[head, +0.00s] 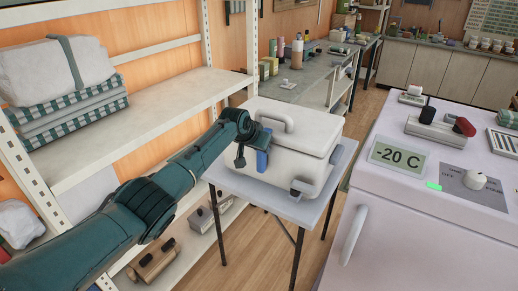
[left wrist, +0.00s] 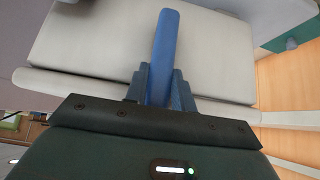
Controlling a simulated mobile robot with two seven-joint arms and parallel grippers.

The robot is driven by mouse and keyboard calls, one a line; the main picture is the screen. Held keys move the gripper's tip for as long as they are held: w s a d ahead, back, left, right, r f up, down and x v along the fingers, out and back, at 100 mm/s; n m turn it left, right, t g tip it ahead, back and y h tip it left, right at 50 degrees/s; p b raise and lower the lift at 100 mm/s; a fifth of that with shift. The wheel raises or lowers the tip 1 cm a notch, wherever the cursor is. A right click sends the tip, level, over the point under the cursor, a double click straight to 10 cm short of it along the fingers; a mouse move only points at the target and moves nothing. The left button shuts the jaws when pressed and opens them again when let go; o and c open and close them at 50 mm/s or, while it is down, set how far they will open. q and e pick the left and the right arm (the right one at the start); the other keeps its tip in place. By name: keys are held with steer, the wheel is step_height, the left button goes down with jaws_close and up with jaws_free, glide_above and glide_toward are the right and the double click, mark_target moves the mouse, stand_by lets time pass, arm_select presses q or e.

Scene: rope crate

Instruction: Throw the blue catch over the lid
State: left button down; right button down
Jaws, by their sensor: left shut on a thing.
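A white box (head: 300,165) with a lid (head: 310,128) and a lid handle (head: 275,111) stands on a small grey table. The blue catch (head: 262,161) is at the box's left side, near the lid's edge. My left gripper (head: 256,142) is at that side, shut on the blue catch. In the left wrist view, the catch (left wrist: 164,45) is a blue bar sticking out beyond the fingers (left wrist: 160,84), with the pale box behind it. I cannot tell whether the catch touches the lid. My right gripper is out of view.
A white shelf rack (head: 150,110) with folded cloth stands at left, close to my left arm. A freezer (head: 420,210) with a -20 C label stands at right. Floor shows between them.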

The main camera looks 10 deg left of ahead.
arm_select(q)
steer(key=shift+f, duration=0.1)
steer(key=c, duration=1.2)
jaws_free()
steer(key=shift+o, duration=0.2)
steer(key=v, duration=1.3)
steer(key=shift+p, duration=0.4)
